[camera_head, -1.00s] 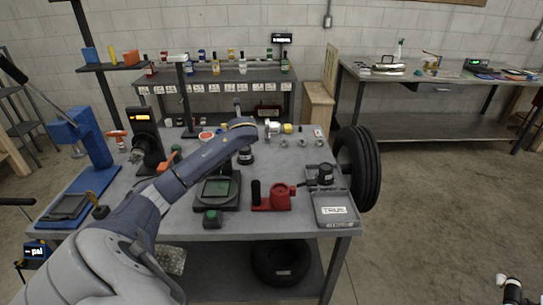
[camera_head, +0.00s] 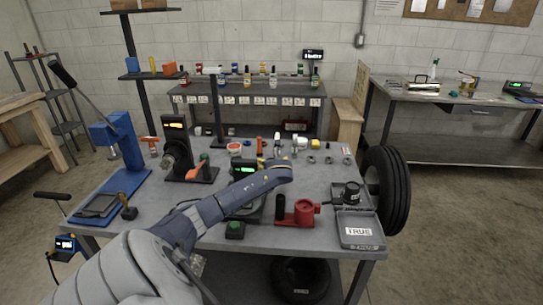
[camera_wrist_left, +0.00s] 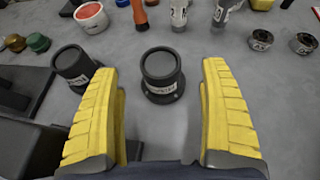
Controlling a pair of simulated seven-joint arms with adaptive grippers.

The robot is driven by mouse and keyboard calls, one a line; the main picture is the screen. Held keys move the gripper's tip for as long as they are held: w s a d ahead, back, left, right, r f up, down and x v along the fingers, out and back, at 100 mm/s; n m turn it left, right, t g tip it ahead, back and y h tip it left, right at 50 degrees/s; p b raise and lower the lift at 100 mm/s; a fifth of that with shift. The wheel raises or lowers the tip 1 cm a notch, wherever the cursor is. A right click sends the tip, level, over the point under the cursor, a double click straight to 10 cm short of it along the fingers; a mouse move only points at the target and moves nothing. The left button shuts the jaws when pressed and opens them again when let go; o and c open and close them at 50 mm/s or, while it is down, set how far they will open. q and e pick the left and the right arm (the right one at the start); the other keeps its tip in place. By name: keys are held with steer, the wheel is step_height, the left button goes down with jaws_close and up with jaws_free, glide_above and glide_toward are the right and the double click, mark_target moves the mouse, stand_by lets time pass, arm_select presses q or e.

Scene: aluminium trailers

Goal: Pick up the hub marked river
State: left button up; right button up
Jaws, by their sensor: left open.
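Two dark hubs with pale labels stand on the grey bench in the left wrist view. One hub (camera_wrist_left: 160,68) is upright between my open yellow fingers, a little ahead of them and apart from both. The other hub (camera_wrist_left: 76,66) stands to its left, partly behind the left finger. Their lettering is too small to read surely, so I cannot tell which is marked river. My left gripper (camera_wrist_left: 158,78) is open and empty. In the head view my left arm reaches over the bench and hides the hubs. My right gripper is out of view.
A red fixture (camera_head: 300,212) and a grey tray marked TRUE (camera_head: 361,243) are right of my arm. Beyond the hubs are a red-topped jar (camera_wrist_left: 91,17), metal rings (camera_wrist_left: 302,43) and other small parts. A blue press (camera_head: 122,150) stands left. A tyre (camera_head: 387,190) is beyond the right edge.

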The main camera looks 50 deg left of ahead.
arm_select(q)
steer(key=shift+x, duration=2.6)
steer(key=c, duration=1.6)
steer(key=shift+r, duration=0.1)
steer(key=shift+c, duration=0.4)
